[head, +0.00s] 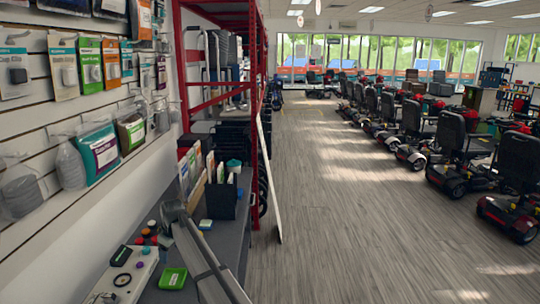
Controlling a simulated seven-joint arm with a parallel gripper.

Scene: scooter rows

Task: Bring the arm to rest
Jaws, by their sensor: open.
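I cannot make out my gripper or my arm anywhere in the head view. The task names no object. The view shows a narrow grey bench (232,237) along the left wall, with small goods on it. A white tray (128,272) with small dark and coloured parts sits at the bench's near left. A small green tray (172,279) lies beside it. Long grey bar-like pieces (208,262) lie along the bench to the right of the green tray.
A slatted wall (30,125) with hanging packets rises on the left. A dark organizer (222,200) stands farther along the bench. A red shelf rack (255,90) and a leaning white panel (268,180) stand behind. Scooters (449,150) line the right. The wooden floor (340,220) between is clear.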

